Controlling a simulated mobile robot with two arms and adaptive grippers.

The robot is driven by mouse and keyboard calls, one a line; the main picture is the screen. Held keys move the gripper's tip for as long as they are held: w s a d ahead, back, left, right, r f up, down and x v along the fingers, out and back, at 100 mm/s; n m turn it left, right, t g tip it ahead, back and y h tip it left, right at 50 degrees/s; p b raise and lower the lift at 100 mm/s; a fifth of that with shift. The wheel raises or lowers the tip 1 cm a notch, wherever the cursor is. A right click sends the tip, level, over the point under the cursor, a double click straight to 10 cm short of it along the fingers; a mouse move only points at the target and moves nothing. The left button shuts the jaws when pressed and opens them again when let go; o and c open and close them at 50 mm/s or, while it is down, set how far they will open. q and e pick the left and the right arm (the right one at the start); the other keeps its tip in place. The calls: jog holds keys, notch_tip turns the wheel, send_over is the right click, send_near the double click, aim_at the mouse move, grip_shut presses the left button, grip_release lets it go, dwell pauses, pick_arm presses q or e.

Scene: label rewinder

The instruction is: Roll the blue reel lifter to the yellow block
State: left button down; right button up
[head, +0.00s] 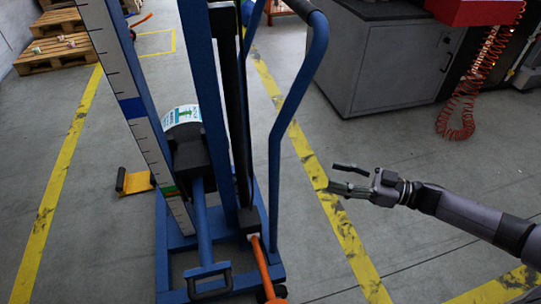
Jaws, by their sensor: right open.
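The blue reel lifter (220,110) stands upright in the middle of the head view, close in front of me. It has a tall mast, a black-topped push handle (318,45) on its right side and a blue base frame on the floor. A white reel with a green label (182,117) sits on it. The yellow block (137,181) lies on the floor just left of the lifter's base, with a dark part at its left end. My right gripper (340,178) is open and empty, to the right of the lifter and apart from it. My left gripper is not in view.
A grey cabinet (400,70) stands at the back right, with a red coiled hose (470,90) beside it. Wooden pallets (55,52) are at the far left. Worn yellow lines mark the floor on both sides of the lifter.

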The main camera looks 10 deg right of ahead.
send_near(274, 161)
jog(key=w+a+f, duration=0.2)
jog(key=w+a, duration=0.1)
jog(key=w, duration=0.1)
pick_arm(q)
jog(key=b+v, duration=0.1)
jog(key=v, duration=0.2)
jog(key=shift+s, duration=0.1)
pick_arm(e)
jog(key=x, duration=0.5)
jog(key=shift+w+a+r, duration=0.1)
jog(key=shift+a+r, duration=0.1)
jog(key=shift+a, duration=0.2)
grip_shut()
